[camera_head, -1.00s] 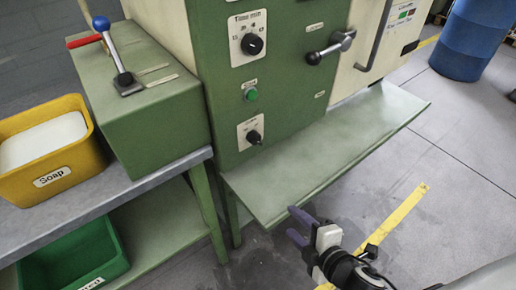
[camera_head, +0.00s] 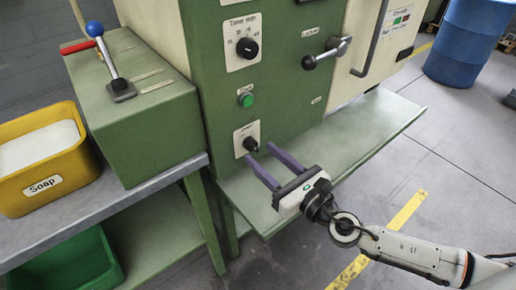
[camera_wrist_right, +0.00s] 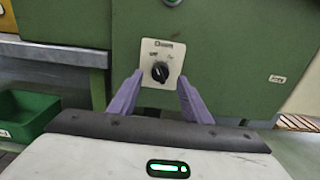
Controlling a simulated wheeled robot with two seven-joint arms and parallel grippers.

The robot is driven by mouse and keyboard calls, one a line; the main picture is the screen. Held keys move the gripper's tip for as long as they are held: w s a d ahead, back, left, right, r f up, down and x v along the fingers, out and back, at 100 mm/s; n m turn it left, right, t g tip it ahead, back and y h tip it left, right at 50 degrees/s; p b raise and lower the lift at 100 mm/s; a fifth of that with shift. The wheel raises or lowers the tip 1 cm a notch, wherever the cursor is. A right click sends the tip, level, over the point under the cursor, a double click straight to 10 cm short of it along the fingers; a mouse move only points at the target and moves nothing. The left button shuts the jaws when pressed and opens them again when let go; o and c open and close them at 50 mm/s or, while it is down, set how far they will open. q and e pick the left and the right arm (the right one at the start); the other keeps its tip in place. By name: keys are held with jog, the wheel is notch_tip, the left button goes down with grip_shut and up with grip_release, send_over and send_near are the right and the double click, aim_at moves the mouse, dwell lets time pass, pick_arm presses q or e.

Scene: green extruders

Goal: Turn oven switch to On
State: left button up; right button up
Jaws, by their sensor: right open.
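The oven switch is a black rotary knob (camera_head: 249,144) on a white plate low on the green machine front. In the right wrist view the knob (camera_wrist_right: 160,72) sits centred on its plate, labelled "Oven" with an off mark at left. Its pointer looks tilted to the upper left. My right gripper (camera_head: 263,161) is open, its two purple fingers pointing at the knob. In the wrist view the open fingers (camera_wrist_right: 160,92) frame the plate from both sides, and the knob is between them in the picture. Contact with the knob cannot be seen. My left gripper is not in view.
A green button (camera_head: 246,100) and a timer knob (camera_head: 247,48) are above the switch. A lever handle (camera_head: 327,53) sticks out at upper right. A green shelf (camera_head: 350,135) juts out below the panel. A yellow soap bin (camera_head: 45,185) stands left.

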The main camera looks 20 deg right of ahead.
aim_at(256, 151)
jog(key=shift+x, duration=1.5)
jog(key=shift+c, duration=0.4)
jog(key=c, duration=1)
jog(key=shift+o, duration=0.2)
jog(key=shift+f+m, duration=0.1)
jog(key=shift+m, duration=0.2)
jog(key=shift+m+b, duration=0.4)
jog(key=shift+m, duration=0.2)
jog(key=m+b, duration=0.1)
jog(key=m, duration=0.3)
jog(key=shift+a, duration=0.1)
jog(key=m, duration=0.6)
